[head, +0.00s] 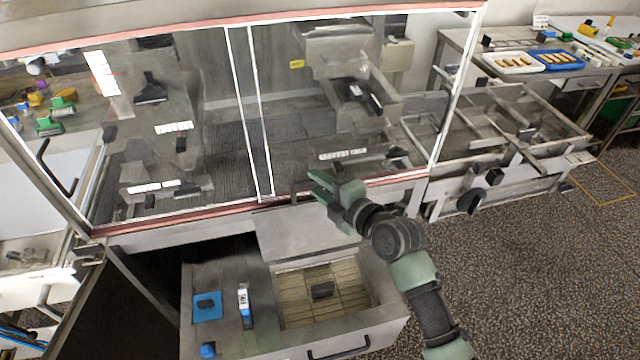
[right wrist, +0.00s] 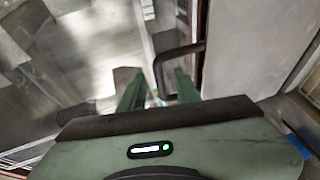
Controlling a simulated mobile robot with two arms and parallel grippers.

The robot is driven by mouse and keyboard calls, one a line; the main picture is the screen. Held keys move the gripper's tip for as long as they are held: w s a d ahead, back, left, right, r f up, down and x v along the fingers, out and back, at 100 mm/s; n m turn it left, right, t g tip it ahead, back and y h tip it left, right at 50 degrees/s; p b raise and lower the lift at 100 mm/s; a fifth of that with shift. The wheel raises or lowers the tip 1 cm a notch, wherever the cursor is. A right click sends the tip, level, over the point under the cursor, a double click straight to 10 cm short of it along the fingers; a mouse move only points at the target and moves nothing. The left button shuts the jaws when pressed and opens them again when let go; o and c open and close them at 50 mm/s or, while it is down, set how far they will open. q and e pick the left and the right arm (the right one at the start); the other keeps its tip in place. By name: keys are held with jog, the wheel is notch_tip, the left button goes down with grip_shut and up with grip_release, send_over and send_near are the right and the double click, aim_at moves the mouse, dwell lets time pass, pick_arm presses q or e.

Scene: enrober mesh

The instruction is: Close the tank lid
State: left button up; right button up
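The tank (head: 372,290) is set in the pulled-out unit below the glass cabinet, and its opening shows a tan gridded inside. The grey tank lid (head: 305,236) stands raised at the tank's back edge, open. A dark bent lid handle (right wrist: 178,52) shows in the right wrist view, beside the pale lid panel (right wrist: 256,45). My right gripper (head: 322,188) is at the raised lid's top edge. In the right wrist view its green fingers (right wrist: 156,82) are apart, with part of the handle between them; contact is not clear. My left gripper is not in view.
The glass-fronted cabinet (head: 180,130) stands directly behind the lid. A blue square pad (head: 207,306) and a small labelled tool (head: 245,305) lie left of the tank. The unit's front has a black handle (head: 338,350). Open carpet (head: 530,270) lies to the right.

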grip_shut()
jog(key=shift+f, duration=0.1)
dwell(1.2)
